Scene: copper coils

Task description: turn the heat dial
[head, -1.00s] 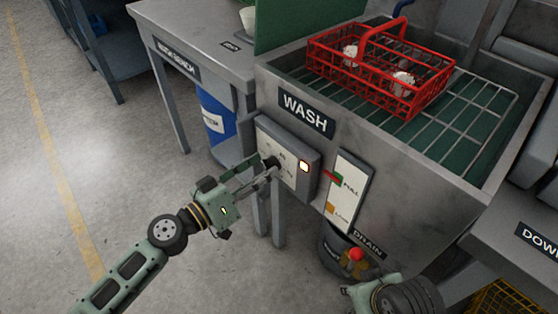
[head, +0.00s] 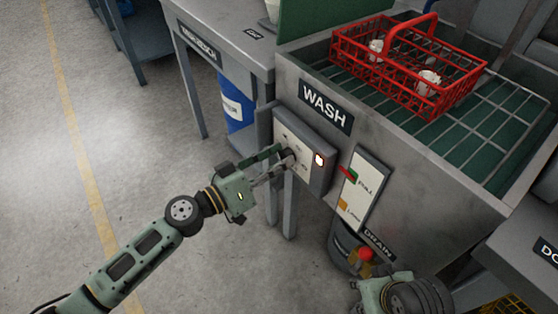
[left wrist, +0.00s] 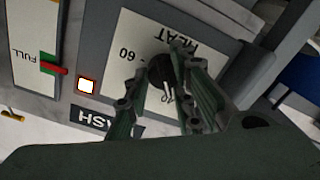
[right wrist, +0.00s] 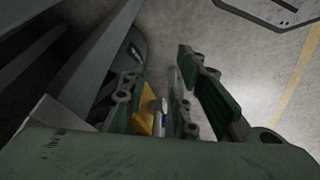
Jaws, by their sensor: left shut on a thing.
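The heat dial is a dark round knob (head: 289,157) on the pale control panel (head: 303,148) at the front of the wash tank. It also shows in the left wrist view (left wrist: 159,70), beside the HEAT lettering and the number 60. A lit square lamp (head: 319,159) is on the same panel. My right gripper (right wrist: 155,75) is apart from the dial, low at the right of the head view, with its fingers spread.
A level gauge (head: 358,190) marked FULL stands right of the panel. Below it are a red-topped drain valve (head: 365,254) and a bucket. A red basket (head: 405,75) with white items sits on the tank's rack. Open floor lies at the left.

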